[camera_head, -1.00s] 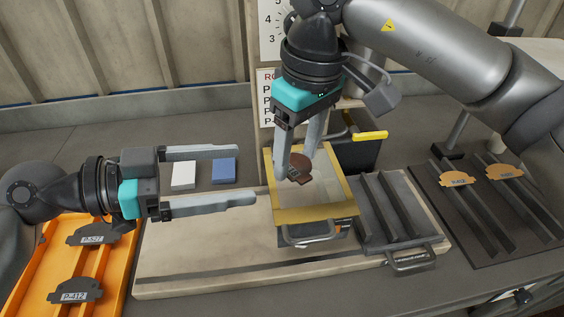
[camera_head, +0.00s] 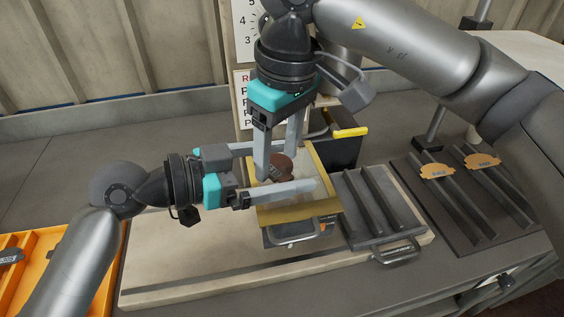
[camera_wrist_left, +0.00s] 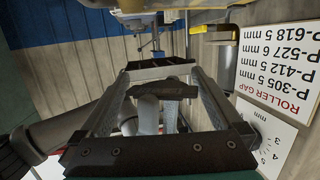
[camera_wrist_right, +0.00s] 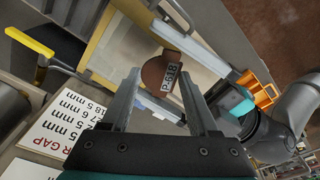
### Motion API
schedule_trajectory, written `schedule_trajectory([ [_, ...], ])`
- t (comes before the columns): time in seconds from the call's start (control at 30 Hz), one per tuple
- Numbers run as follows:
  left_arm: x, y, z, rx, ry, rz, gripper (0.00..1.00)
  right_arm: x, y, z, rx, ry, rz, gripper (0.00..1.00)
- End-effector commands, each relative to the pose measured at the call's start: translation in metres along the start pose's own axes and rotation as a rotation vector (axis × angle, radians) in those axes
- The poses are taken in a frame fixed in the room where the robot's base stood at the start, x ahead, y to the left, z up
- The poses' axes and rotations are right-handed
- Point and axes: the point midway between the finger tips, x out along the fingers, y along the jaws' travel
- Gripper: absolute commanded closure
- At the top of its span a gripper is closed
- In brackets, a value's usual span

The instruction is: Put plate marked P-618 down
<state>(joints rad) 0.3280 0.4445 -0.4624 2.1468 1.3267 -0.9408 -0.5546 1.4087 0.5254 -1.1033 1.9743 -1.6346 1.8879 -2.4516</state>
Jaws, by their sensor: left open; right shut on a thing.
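The brown plate marked P-618 (camera_head: 281,166) is held above the yellow-framed box (camera_head: 335,190). My right gripper (camera_head: 277,163) points down and is shut on the plate. My left gripper (camera_head: 308,166) comes in from the left, open, with one finger on each side of the plate. In the left wrist view a dark plate edge (camera_wrist_left: 165,91) shows between its fingers. Whether the left fingers touch the plate cannot be told.
A slotted dark rack (camera_head: 372,205) stands right of the box on a pale board (camera_head: 180,260). Orange plates (camera_head: 437,171) rest on rails farther right. A yellow-handled lever (camera_head: 350,132) is behind the box. An orange tray (camera_head: 38,240) is at the left. A wall chart (camera_wrist_left: 285,65) lists roller gaps.

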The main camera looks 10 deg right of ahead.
Motion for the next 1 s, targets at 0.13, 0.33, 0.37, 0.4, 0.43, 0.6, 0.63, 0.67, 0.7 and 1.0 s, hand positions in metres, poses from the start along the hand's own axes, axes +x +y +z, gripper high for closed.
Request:
schedule_trajectory([
  [0.13,-0.0002,0.0000,-0.0002,0.000,0.001,0.000,0.03,-0.0002,-0.0001,-0.0001,0.000,0.001,0.000,1.00],
  [0.33,-0.0003,0.0003,-0.0003,0.000,0.001,0.001,0.26,-0.0002,0.0001,-0.0003,0.000,0.001,0.000,1.00],
  [0.37,-0.0003,0.0004,-0.0003,0.000,0.001,0.001,0.29,-0.0002,0.0001,-0.0003,0.000,0.001,0.001,1.00],
  [0.4,-0.0003,0.0004,-0.0003,0.000,0.001,0.001,0.34,-0.0002,0.0002,-0.0003,0.001,0.001,0.001,1.00],
  [0.43,-0.0003,0.0005,-0.0004,0.000,0.001,0.002,0.37,-0.0002,0.0002,-0.0003,0.001,0.001,0.001,1.00],
  [0.6,-0.0003,0.0009,-0.0005,0.000,0.002,0.003,0.56,-0.0002,0.0004,-0.0004,0.001,0.002,0.001,1.00],
  [0.63,-0.0003,0.0009,-0.0005,0.000,0.002,0.003,0.60,-0.0002,0.0005,-0.0004,0.001,0.002,0.001,1.00],
  [0.67,-0.0003,0.0010,-0.0005,0.000,0.002,0.003,0.63,-0.0002,0.0005,-0.0005,0.001,0.002,0.002,1.00],
  [0.7,-0.0003,0.0011,-0.0009,0.000,0.003,0.003,0.66,-0.0002,0.0006,-0.0005,0.001,0.002,0.002,0.38],
  [1.0,-0.0004,0.0005,-0.0007,0.000,0.002,0.001,0.66,-0.0002,0.0003,-0.0002,0.001,0.001,0.001,0.05],
])
